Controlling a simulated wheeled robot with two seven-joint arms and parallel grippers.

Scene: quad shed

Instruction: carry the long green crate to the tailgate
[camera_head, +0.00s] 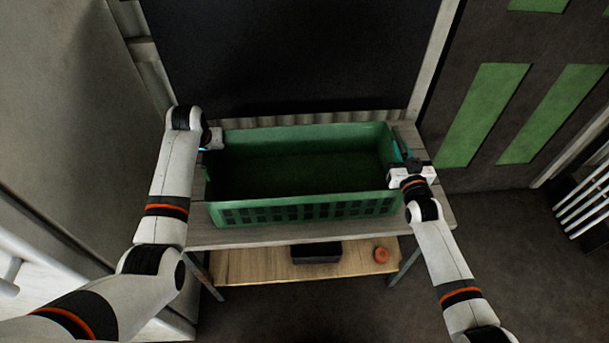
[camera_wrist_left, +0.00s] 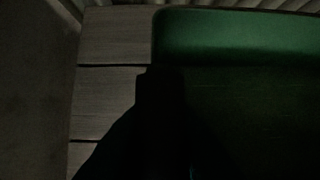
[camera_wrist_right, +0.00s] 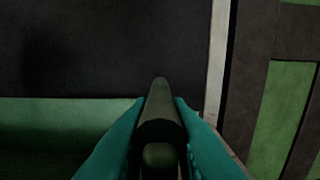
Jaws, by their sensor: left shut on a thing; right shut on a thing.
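The long green crate (camera_head: 310,207) stands on a slatted wooden bench (camera_head: 300,237), its long side facing me. It looks empty and has a row of slots along its front. My left gripper (camera_head: 214,140) is at the crate's left end and shut on it; the left wrist view is very dark, with the crate's green wall (camera_wrist_left: 235,35) to the right. My right gripper (camera_head: 405,168) is shut on the crate's right end. In the right wrist view its teal fingers (camera_wrist_right: 160,115) close around the crate's end rim. No tailgate can be made out.
A lower shelf (camera_head: 265,268) holds a dark box (camera_head: 316,253) and a small orange-red round thing (camera_head: 381,254). A black panel (camera_head: 290,60) stands behind the bench. A dark door with green panels (camera_head: 490,100) and a white rack (camera_head: 585,200) are at right. Floor (camera_head: 500,240) is clear there.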

